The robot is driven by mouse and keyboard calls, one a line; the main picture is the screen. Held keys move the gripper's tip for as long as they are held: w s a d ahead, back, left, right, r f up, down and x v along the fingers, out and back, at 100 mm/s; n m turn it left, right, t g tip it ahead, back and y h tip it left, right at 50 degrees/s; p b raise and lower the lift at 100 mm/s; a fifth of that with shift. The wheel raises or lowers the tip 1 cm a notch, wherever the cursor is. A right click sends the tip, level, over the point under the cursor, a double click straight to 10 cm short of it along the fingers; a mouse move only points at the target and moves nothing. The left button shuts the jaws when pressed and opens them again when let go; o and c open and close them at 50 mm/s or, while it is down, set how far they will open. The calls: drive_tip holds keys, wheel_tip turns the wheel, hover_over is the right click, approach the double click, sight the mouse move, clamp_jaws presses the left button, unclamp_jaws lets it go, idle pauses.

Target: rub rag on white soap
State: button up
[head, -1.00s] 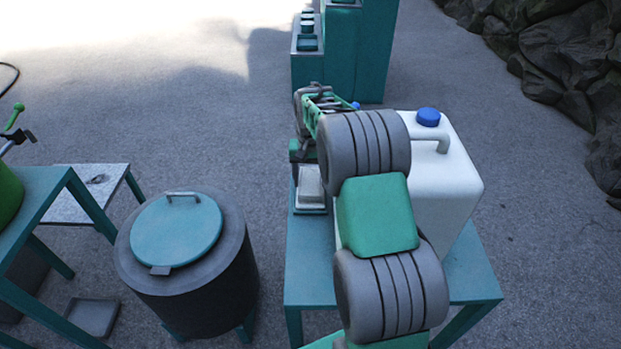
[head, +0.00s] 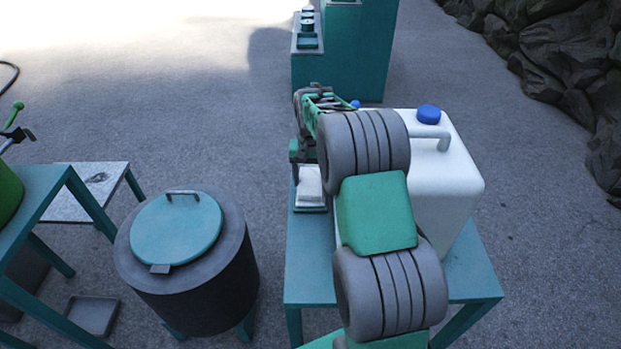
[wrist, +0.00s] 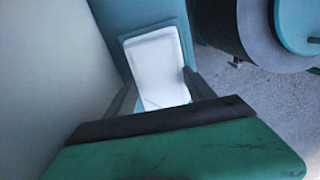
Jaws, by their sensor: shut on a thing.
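My gripper (wrist: 158,92) is at the far left end of the table, low over a small tray (head: 310,209). In the wrist view its two dark fingers reach to either side of a white piece (wrist: 155,62), which I take to be the rag. The white piece also shows in the head view (head: 309,182), just below the gripper and over the tray. The white soap cannot be told apart from it; it may be hidden underneath.
A white canister with a blue cap (head: 448,165) stands close right of my arm on the teal table (head: 308,260). A dark drum with a teal lid (head: 178,228) stands to the left. Open ground lies between drum and table.

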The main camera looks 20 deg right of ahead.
sight(310, 182)
idle(0.6)
drive_tip(key=shift+r+p, duration=2.45)
drive_tip(key=shift+r, duration=1.05)
